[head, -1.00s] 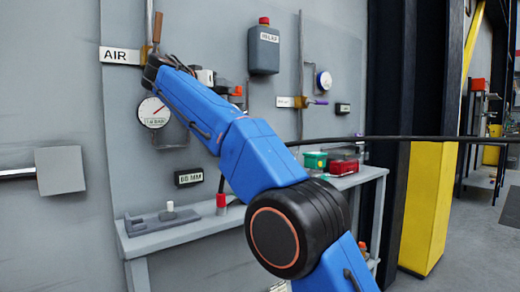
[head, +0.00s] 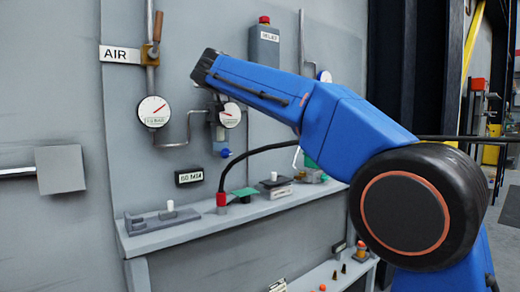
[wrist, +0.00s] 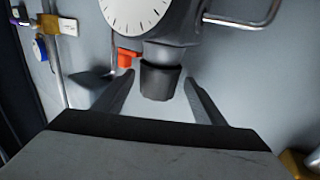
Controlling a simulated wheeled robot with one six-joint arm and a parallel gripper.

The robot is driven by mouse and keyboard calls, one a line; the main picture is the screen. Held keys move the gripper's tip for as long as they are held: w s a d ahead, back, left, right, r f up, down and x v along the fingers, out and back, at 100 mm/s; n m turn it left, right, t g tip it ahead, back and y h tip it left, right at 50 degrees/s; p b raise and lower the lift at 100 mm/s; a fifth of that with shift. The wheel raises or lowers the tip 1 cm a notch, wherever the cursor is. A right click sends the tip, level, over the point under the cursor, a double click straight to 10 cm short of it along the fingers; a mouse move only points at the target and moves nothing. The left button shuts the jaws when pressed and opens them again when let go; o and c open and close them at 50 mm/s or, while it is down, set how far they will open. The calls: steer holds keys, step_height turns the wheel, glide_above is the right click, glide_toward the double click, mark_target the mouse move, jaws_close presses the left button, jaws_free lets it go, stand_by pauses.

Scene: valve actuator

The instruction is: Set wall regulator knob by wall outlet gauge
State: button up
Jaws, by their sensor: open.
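The regulator (head: 217,128) is on the wall, with the round white outlet gauge (head: 230,115) at its front. Its red needle is too small to read exactly. In the wrist view, which looks upside down, part of the gauge dial (wrist: 135,12) shows at the top. The dark cylindrical knob (wrist: 160,82) sticks out of the regulator body. My gripper (wrist: 156,92) is open, one finger on each side of the knob with visible gaps. In the head view my wrist's dark end is above the regulator; the knob and fingers are not clear there.
A larger gauge (head: 154,111) hangs on the pipe at left, under the AIR sign (head: 120,54) and a valve handle (head: 157,27). A small red-orange part (wrist: 128,57) sits near the knob. A bench (head: 200,224) with several items runs below.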

steer(key=shift+d+n+y, duration=0.25)
steer(key=shift+n+y, duration=0.55)
steer(key=shift+y, duration=0.4)
